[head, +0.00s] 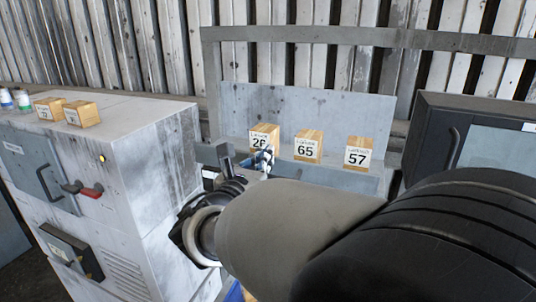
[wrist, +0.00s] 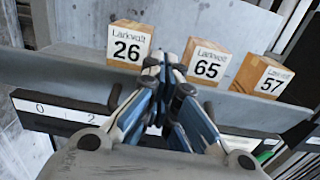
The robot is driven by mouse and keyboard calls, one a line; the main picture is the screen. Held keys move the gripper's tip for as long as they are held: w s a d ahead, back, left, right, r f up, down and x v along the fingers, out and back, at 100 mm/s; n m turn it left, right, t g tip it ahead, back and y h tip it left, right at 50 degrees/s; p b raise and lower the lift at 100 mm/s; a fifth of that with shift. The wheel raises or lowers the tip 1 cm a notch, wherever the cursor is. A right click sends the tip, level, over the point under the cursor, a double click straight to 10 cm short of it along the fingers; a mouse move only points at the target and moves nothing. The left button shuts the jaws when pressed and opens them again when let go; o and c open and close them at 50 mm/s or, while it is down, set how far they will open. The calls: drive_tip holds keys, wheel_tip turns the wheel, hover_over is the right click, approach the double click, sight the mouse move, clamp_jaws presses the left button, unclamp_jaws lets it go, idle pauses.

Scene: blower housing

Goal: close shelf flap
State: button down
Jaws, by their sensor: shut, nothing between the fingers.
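A grey shelf holds three wooden blocks marked 26 (head: 264,136), 65 (head: 308,147) and 57 (head: 358,154). A long grey board (head: 345,180) runs along the shelf's front edge, and the wrist view shows it (wrist: 60,72) below the blocks. It looks like the flap; its hinge and exact angle are not clear. My gripper (head: 262,160) is shut and empty at the front of the shelf. In the wrist view its fingertips (wrist: 163,66) overlap the board between blocks 26 and 65; I cannot tell whether they touch it. My arm hides part of the board.
A grey upright panel (head: 320,112) stands behind the blocks. Left is a white cabinet (head: 130,150) with a red-handled switch and small blocks on top. Right is a dark cabinet (head: 470,110). Below the board, the wrist view shows a label strip (wrist: 60,112) and dark handles.

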drive_tip(key=shift+w+d+r+g+y+p, duration=0.25)
drive_tip(key=shift+w+g+p, duration=0.3)
drive_tip(key=shift+g+p, duration=0.3)
drive_tip(key=shift+a, duration=0.1)
